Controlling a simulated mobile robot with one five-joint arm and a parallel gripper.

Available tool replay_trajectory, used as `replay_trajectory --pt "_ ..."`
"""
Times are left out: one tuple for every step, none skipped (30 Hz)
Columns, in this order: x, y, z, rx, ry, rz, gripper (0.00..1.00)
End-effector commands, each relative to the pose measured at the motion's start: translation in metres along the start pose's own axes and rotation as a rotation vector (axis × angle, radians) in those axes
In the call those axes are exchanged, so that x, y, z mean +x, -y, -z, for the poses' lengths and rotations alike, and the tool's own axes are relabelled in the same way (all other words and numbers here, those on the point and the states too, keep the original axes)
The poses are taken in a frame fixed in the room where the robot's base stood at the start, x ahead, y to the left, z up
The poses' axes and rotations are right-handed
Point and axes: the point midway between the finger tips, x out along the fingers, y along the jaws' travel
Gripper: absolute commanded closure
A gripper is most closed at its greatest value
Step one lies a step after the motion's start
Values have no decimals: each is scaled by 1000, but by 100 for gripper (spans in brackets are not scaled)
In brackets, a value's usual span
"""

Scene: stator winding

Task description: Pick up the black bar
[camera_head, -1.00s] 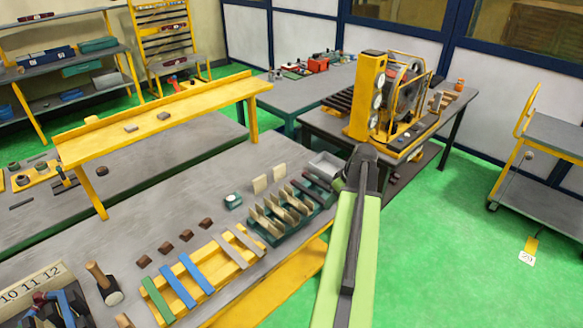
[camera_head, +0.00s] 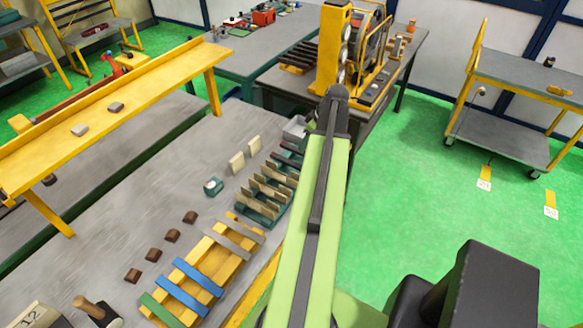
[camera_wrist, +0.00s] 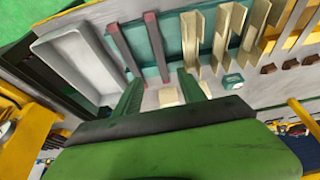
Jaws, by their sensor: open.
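Two dark bars with reddish ends stand side by side in the wrist view, a left one (camera_wrist: 123,48) and a right one (camera_wrist: 156,46). They sit at a teal tray (camera_wrist: 176,52), beside several cream channel pieces. I cannot tell which one is the black bar. In the head view, dark bars (camera_head: 289,156) lie at the far end of the same tray, partly behind my arm. My gripper (camera_wrist: 160,84) is open, its green fingers apart with nothing held between them. The fingertips appear just short of the bars. The head view does not show my gripper.
A grey open bin (camera_wrist: 75,62) is left of the bars in the wrist view. In the head view, a yellow rack (camera_head: 214,268) with coloured strips and several brown blocks (camera_head: 172,236) are on the grey table.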

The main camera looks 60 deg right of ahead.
Motion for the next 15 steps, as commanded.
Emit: replay_trajectory --pt "22 0 -4 -1 0 0 52" --pt "29 0 -4 -1 0 0 52" --pt "39 -1 -5 0 0 0 52" --pt "46 -1 -5 1 0 0 52" --pt "52 -1 -5 1 0 0 52" --pt "61 -1 -6 1 0 0 52" --pt "68 -1 -6 1 0 0 52" --pt "74 -2 -6 1 0 0 52" --pt "83 -2 -6 2 0 0 52" --pt "89 -2 -6 2 0 0 52" --pt "94 -2 -6 3 0 0 52" --pt "98 -2 -6 4 0 -1 52" --pt "100 -2 -5 5 0 -1 52" --pt "101 -2 -5 5 0 -1 52" --pt "100 -2 -4 6 0 -1 52"
